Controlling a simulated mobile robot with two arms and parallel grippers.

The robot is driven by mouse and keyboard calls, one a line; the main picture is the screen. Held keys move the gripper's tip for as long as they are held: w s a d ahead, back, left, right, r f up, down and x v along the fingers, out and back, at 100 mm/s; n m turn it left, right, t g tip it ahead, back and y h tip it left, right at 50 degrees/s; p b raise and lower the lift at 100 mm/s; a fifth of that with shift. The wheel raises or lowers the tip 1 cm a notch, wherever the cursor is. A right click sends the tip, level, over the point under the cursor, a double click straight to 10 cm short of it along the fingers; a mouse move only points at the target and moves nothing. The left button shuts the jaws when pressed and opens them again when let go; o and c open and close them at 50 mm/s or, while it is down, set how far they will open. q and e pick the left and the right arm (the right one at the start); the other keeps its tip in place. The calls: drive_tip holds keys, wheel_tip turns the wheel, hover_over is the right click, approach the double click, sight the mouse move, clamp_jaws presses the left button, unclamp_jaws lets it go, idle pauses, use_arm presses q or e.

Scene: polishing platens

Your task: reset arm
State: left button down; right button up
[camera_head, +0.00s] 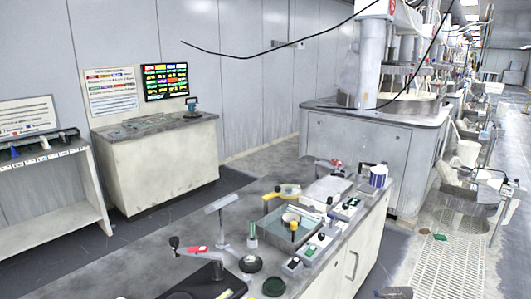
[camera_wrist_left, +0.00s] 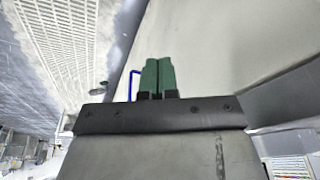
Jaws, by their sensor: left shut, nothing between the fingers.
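My left gripper (camera_wrist_left: 158,78) shows in the left wrist view with its two green fingers side by side and touching. It is shut and holds nothing. A pale flat surface (camera_wrist_left: 225,45) lies beyond and to the right of the fingers, and the gap to it cannot be judged. I cannot make out the left gripper in the head view. My right gripper is in neither view.
A cluttered grey bench (camera_head: 125,268) with a shallow tray (camera_head: 270,233) and several small tools fills the front. A cabinet (camera_head: 160,165) stands behind it. A large machine (camera_head: 360,150) stands at back right. Floor grating (camera_head: 455,265) runs along the right.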

use_arm(q)
drive_tip(key=s+a+f+g, duration=0.1)
drive_tip(key=s+f, duration=0.2)
drive_tip(key=f, duration=0.6)
drive_tip(key=s+f, duration=0.4)
drive_tip(key=f, duration=0.5)
drive_tip(key=s+a+f, duration=0.2)
drive_tip(key=s+f, duration=0.7)
drive_tip(key=s, duration=0.2)
drive_tip(key=shift+s+a+g, duration=0.15)
drive_tip(key=shift+s+g, duration=0.25)
drive_tip(key=shift+s, duration=0.1)
